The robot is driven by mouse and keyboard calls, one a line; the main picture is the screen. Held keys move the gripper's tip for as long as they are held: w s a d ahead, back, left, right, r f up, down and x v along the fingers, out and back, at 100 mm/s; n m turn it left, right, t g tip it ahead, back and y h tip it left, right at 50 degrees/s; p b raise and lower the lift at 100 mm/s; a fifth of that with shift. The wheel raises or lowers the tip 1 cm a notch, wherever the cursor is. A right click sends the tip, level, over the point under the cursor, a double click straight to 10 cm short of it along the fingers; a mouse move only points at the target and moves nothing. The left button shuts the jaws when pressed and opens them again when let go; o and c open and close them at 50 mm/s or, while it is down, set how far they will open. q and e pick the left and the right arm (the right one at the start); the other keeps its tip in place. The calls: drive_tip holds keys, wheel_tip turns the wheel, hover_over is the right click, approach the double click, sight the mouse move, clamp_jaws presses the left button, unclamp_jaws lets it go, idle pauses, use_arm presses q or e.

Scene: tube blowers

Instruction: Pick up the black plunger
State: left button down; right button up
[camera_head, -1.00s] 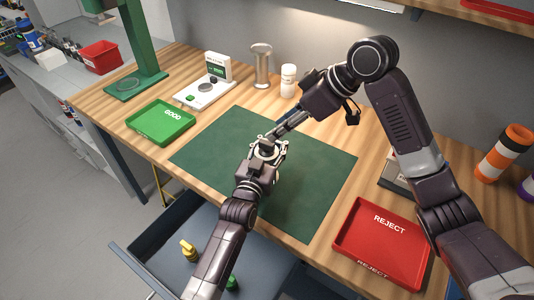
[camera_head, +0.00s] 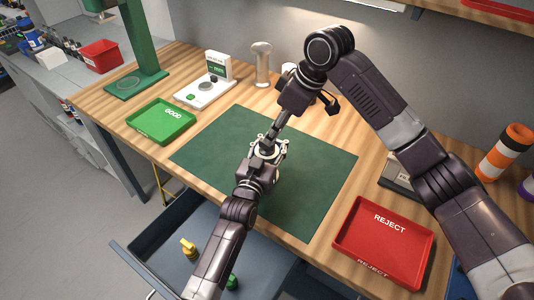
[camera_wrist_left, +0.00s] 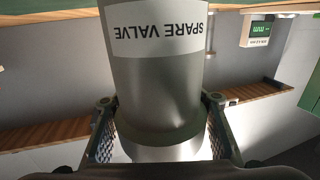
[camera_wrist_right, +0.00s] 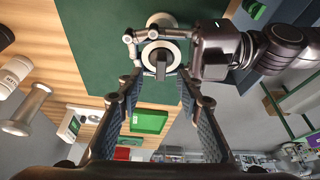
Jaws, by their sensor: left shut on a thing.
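My left gripper (camera_head: 262,160) is shut on a grey cylinder labelled SPARE VALVE (camera_wrist_left: 158,85), seen close up and upside down in the left wrist view. The cylinder is held above the green mat. In the right wrist view its round, pale top (camera_wrist_right: 146,58) faces the camera, with a dark upright piece, seemingly the black plunger (camera_wrist_right: 160,68), in the middle. My right gripper (camera_wrist_right: 160,84) is open, its two fingers spread either side of the view with the plunger ahead between them. In the head view the right fingertips overlap the cylinder top, so contact is unclear.
The green mat (camera_head: 310,190) is mostly bare. A green GOOD tray (camera_head: 160,122) lies to the left and a red REJECT tray (camera_head: 384,243) to the right. A white gauge (camera_head: 205,92) and a metal post (camera_head: 262,65) stand behind. An open drawer (camera_head: 190,275) is in front.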

sight(267, 153)
drive_tip(key=x, duration=0.5)
drive_tip(key=shift+s, duration=0.1)
clamp_jaws()
